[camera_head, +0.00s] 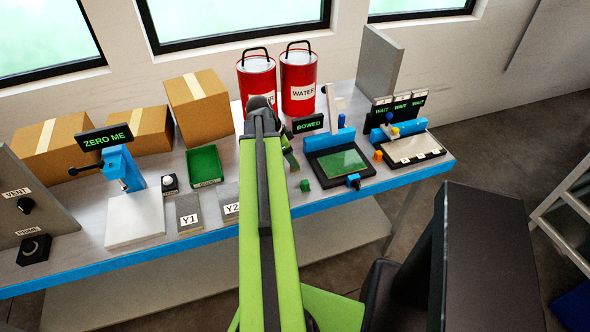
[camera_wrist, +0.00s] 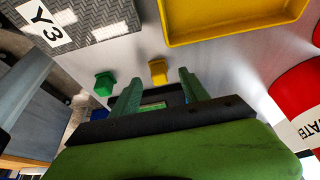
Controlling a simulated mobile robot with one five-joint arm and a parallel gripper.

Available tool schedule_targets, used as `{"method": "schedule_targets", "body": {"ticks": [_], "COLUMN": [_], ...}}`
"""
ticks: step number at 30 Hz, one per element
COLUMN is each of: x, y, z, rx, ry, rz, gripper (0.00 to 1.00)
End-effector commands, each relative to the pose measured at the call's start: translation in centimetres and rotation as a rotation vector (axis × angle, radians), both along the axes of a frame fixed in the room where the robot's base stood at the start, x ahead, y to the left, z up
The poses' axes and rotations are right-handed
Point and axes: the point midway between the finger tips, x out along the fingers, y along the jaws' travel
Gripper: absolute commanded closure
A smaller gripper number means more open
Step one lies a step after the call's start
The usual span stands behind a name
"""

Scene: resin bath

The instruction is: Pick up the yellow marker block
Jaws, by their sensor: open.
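The yellow marker block (camera_wrist: 158,71) stands on the pale bench top in the wrist view, just beyond my fingertips and roughly centred between them. My gripper (camera_wrist: 160,83) is open, with its two green fingers apart and no object visibly held between them. A gap in depth to the block cannot be judged exactly. In the head view my arm covers much of the middle of the bench, and I cannot make out this block there. Part of my gripper (camera_head: 290,155) shows just right of the arm.
A green block (camera_wrist: 104,83) stands left of the yellow one. A yellow tray (camera_wrist: 235,36) and the Y3 plate (camera_wrist: 85,22) lie beyond. Red water cans (camera_head: 298,85) stand at the back. The BOWED station (camera_head: 315,143) is right of my arm.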

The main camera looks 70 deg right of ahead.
Motion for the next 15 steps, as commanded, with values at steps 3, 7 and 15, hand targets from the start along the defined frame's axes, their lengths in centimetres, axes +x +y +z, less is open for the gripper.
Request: {"method": "schedule_targets", "body": {"ticks": [3, 7, 15], "x": [-0.6, -0.8, -0.8], "y": [-0.4, -0.6, -0.5], "z": [-2.8, -2.8, -2.6], "rx": [0.0, 0.0, 0.0], "ry": [0.0, 0.0, 0.0], "rz": [-0.001, 0.0, 0.001], "gripper": [0.47, 0.47, 0.64]}}
